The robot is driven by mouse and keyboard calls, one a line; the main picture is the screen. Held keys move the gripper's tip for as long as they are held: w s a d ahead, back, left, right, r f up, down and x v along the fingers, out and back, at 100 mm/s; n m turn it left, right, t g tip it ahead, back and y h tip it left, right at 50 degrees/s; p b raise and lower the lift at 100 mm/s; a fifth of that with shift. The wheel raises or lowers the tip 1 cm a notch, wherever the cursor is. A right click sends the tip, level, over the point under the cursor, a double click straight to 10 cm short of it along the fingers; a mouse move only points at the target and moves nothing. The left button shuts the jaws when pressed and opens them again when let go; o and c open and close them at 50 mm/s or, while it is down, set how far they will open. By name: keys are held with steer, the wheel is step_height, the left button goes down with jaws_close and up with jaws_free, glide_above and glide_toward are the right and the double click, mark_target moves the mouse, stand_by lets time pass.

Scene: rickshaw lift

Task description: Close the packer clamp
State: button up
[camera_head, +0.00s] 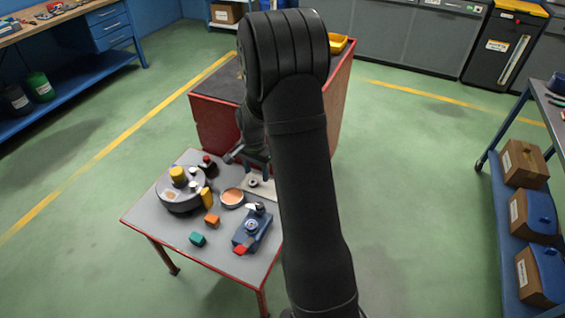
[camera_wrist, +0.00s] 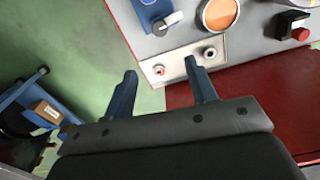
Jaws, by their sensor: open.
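A blue device (camera_head: 252,228) with a dark and light lever and a red end stands at the front right of the small grey table (camera_head: 177,229); I take it for the packer clamp. In the wrist view part of the blue device (camera_wrist: 152,14) shows at the top edge, with its lever (camera_wrist: 166,23) lying out to one side. My gripper (camera_wrist: 160,68) is open and empty, its fingertips near a light plate (camera_wrist: 184,60) with two round fittings. Contact cannot be told. In the head view my arm hides part of the plate.
A round grey stand (camera_head: 181,198) with yellow pieces, a copper-coloured dish (camera_head: 232,198), an orange block (camera_head: 212,221) and a teal block (camera_head: 197,239) share the table. A black box with a red button (camera_wrist: 302,34) is at the wrist view's right. A red-sided cabinet (camera_head: 211,122) stands behind.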

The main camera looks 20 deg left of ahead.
mark_target(260, 204)
step_height(260, 204, down, 17)
steer(key=shift+r, duration=0.2)
stand_by(0.4)
steer(key=c, duration=1)
